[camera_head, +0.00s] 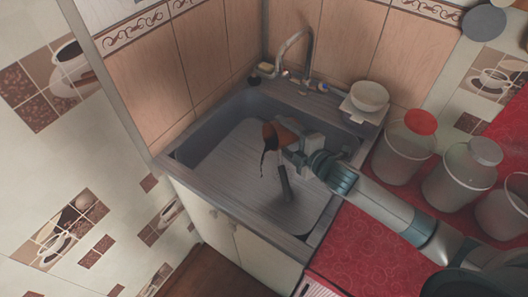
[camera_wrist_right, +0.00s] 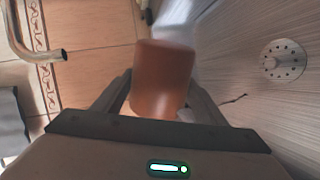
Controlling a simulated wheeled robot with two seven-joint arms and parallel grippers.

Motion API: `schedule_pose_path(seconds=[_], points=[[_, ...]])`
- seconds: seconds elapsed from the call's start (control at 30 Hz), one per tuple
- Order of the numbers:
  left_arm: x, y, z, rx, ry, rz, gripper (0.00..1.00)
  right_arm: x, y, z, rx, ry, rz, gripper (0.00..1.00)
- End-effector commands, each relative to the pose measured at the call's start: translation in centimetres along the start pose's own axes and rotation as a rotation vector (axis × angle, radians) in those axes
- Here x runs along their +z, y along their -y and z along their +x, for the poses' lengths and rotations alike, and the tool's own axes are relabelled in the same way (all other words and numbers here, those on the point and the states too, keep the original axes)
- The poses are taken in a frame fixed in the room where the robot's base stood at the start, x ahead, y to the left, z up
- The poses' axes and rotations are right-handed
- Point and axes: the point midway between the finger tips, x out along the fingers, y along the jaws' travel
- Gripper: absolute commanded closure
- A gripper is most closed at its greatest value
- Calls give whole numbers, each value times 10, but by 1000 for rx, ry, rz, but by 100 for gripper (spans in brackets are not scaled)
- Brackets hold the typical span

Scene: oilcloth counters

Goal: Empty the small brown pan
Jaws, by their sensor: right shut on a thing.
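The small brown pan (camera_head: 281,132) is held up over the sink basin in the head view, tilted, with a black part (camera_head: 268,140) hanging on its left side. Its brown body (camera_wrist_right: 162,75) also shows close up between the fingers in the wrist view. My right gripper (camera_head: 300,143) is shut on it, and its fingers (camera_wrist_right: 162,104) lie on both sides of the brown part. I cannot see into the pan, so its contents are hidden. A dark elongated shape (camera_head: 285,185) shows below it against the basin; I cannot tell what it is. My left gripper is not in view.
The grey sink (camera_head: 225,165) lies under the pan, and its drain (camera_wrist_right: 284,60) shows in the wrist view. A faucet (camera_head: 300,45) stands at the back. A white bowl (camera_head: 369,95) and lidded jars (camera_head: 402,155) stand to the right, near the red counter (camera_head: 365,250).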

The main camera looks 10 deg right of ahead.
Motion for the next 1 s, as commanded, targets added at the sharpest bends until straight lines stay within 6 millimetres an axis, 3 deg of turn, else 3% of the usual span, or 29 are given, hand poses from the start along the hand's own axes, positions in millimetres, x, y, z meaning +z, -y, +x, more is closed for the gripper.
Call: schedule_pose_path(seconds=[1.0], points=[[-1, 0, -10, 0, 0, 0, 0, -8, -6, -1, 3, 25, -100, 76]])
